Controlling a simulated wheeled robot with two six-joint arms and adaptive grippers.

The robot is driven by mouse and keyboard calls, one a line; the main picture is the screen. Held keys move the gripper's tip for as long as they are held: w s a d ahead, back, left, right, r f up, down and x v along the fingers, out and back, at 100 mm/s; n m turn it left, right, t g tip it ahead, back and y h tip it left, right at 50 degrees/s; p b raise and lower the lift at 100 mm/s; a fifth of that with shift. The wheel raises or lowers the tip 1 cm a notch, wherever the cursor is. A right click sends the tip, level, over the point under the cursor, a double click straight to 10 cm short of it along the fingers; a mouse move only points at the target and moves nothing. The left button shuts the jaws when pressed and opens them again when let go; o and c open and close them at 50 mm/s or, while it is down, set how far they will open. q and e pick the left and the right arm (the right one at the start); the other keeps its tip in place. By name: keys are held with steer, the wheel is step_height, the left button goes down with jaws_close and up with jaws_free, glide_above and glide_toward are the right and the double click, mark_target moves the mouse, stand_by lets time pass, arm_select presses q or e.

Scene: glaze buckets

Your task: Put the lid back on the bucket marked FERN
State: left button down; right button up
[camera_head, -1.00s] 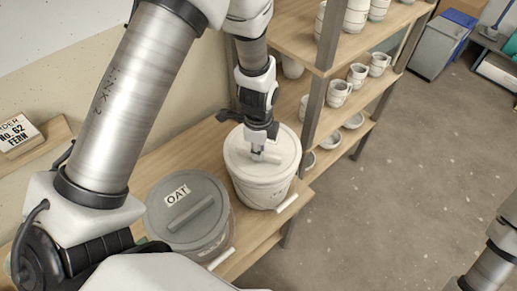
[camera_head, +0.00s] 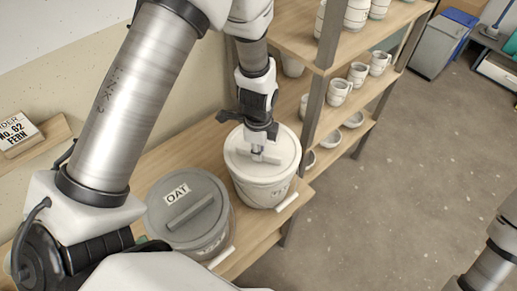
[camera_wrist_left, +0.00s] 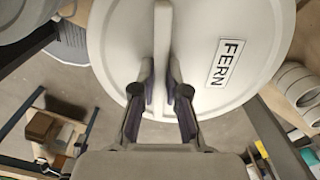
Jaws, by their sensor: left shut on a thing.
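A pale lid (camera_head: 239,154) with a bar handle is at the top of the pale bucket (camera_head: 266,194) on the wooden shelf. In the left wrist view the lid (camera_wrist_left: 206,28) bears a FERN label (camera_wrist_left: 226,63). My left gripper (camera_head: 260,152) points down at the middle of the lid. In the left wrist view its fingers (camera_wrist_left: 162,88) are shut on the handle (camera_wrist_left: 162,38) from both sides. The lid looks level and lined up with the bucket's rim. I cannot tell whether it is fully seated. My right gripper is out of view.
A grey bucket (camera_head: 214,243) with a lid labelled OAT (camera_head: 177,194) stands close to the left. A card (camera_head: 17,131) reading No. 62 FERN rests on a small ledge. A shelf rack with pots (camera_head: 339,92) stands just right, its post (camera_head: 311,113) near the bucket.

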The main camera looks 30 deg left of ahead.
arm_select(q)
steer(key=c, duration=0.6)
jaws_free()
steer(key=shift+c, duration=0.2)
steer(key=shift+r+p, duration=2.95)
steer(key=shift+r, duration=0.55)
jaws_close()
steer(key=shift+f, duration=0.2)
